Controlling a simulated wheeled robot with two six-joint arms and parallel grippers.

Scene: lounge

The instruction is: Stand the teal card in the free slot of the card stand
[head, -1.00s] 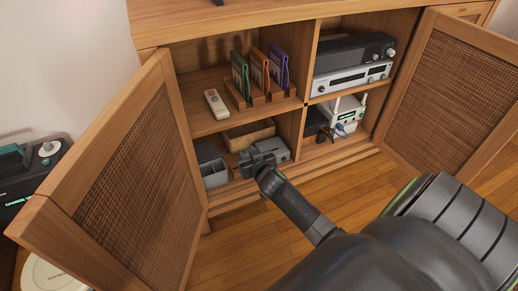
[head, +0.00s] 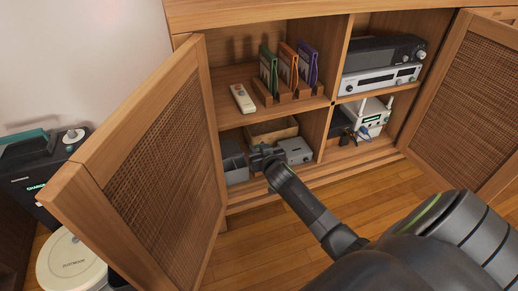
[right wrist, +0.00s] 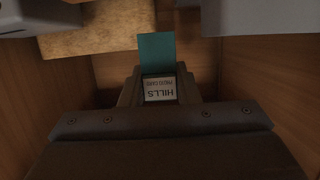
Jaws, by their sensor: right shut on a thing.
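In the head view my right gripper (head: 266,154) is at the lower left compartment of the cabinet, below the card stand; the card cannot be made out there. The wooden card stand (head: 290,97) is on the upper left shelf. It holds a green card (head: 268,74), an orange card (head: 289,66) and a purple card (head: 308,64), all upright. Its free slot is not clear from here. My left gripper is not in view.
A white remote (head: 242,98) lies left of the stand. The lower compartment holds a grey bin (head: 234,166), a wooden box (head: 272,132) and a light grey device (head: 296,151). The shelf edge (head: 250,119) lies above my gripper. Open doors (head: 160,165) (head: 468,105) flank the cabinet.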

